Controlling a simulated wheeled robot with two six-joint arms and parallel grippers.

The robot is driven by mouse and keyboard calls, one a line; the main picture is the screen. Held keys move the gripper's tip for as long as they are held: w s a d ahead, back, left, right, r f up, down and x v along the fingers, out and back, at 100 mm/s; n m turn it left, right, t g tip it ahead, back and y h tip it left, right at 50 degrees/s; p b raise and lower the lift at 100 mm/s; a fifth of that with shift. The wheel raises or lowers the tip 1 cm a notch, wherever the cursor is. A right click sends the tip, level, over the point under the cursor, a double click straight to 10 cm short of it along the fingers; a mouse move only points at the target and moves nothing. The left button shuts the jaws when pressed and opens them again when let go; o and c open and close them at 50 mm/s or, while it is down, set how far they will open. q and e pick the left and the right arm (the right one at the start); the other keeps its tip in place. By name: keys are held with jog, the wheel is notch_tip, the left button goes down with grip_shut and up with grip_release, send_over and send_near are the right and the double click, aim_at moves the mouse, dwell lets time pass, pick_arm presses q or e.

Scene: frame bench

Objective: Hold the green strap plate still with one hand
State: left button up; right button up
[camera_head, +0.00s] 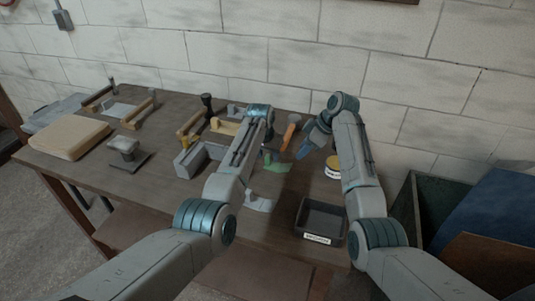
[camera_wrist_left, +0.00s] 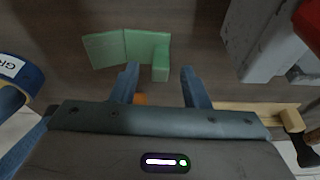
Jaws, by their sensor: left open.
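The green strap plate (camera_head: 276,166) lies on the bench below my left arm, partly covered by it in the head view. In the left wrist view the green plate (camera_wrist_left: 125,45) shows flat sections and a raised block at its right end. My left gripper (camera_wrist_left: 158,82) is open, its two fingers apart just beside that block, with nothing between them. In the head view my left fingers are mostly hidden behind the arm. My right gripper (camera_head: 306,147) hangs over the bench to the right of the plate; its finger gap is too small to make out.
A grey vise-like block (camera_head: 196,160) stands left of the plate; it also shows in the left wrist view (camera_wrist_left: 270,40). Yellow-barred clamps (camera_head: 190,124) and a wooden board (camera_head: 65,138) lie further left.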

pick_arm(q)
grip_shut()
dwell(0.6)
pick_arm(e)
jog(key=shift+w+a+r, duration=0.1)
jog(key=shift+a+r, duration=0.05)
jog(key=shift+a, duration=0.2)
jog(key=c, duration=0.5)
jog(key=a, duration=0.1)
jog(key=a+r+h, duration=0.1)
jog(key=shift+w+a, duration=0.35)
jog(key=shift+w, duration=0.05)
grip_shut()
pick_arm(q)
jog(key=shift+a, duration=0.1)
jog(key=shift+d, duration=0.2)
pick_arm(e)
notch_tip(320, 180, down, 4)
jog(key=shift+a+f, duration=0.15)
jog(key=shift+f, duration=0.1)
pick_arm(q)
jog(key=shift+a, duration=0.1)
pick_arm(e)
jog(key=shift+a+f, duration=0.1)
jog(key=shift+f, duration=0.9)
